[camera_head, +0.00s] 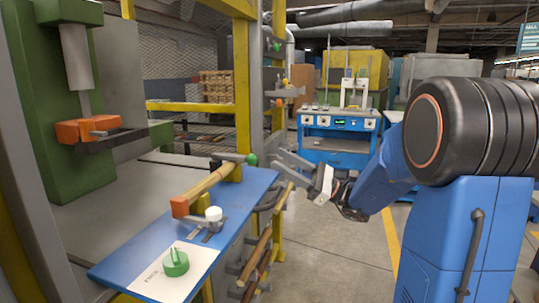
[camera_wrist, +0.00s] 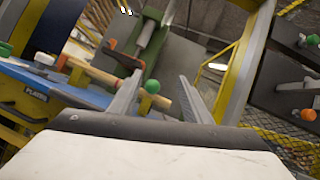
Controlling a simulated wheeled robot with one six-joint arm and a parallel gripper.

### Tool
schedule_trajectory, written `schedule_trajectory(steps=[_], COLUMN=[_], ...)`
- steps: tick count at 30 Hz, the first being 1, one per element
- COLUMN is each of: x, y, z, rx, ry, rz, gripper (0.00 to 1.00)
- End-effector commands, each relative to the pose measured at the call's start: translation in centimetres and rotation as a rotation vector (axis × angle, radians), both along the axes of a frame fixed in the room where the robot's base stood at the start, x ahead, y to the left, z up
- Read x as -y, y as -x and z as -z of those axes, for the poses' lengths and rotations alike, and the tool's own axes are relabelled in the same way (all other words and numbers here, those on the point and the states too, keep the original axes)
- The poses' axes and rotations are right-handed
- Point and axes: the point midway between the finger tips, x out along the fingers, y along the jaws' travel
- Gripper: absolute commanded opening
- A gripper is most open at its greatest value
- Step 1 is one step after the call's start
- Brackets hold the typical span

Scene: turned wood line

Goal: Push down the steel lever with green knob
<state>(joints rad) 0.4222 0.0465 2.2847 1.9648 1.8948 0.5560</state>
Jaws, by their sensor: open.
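A green ball knob (camera_head: 250,160) sits on a short lever at the far end of the blue bench, beside a turned wood rod. In the wrist view the green knob (camera_wrist: 152,86) shows between my fingers, some way beyond them. A second green knob (camera_head: 276,47) is on a lever high on the grey post; the wrist view shows a green knob (camera_wrist: 312,39) at the right edge. I cannot tell which of these levers is steel. My gripper (camera_head: 279,161) is open and empty, just right of the bench knob and apart from it.
An orange knob (camera_head: 285,82) is on the post. A green press (camera_head: 60,100) stands left. Floor at centre right is clear.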

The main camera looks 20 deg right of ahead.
Motion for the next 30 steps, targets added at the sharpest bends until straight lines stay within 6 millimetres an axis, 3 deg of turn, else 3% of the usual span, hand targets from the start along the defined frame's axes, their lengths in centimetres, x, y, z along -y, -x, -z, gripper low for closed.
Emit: schedule_trajectory(steps=[10,30], x=[3.4,3.8], y=[1.6,1.8], z=[2.0,2.3], rx=[-0.001,-0.001], ry=[-0.001,0.0], rz=[0.002,0.0], gripper=[0.44,0.44])
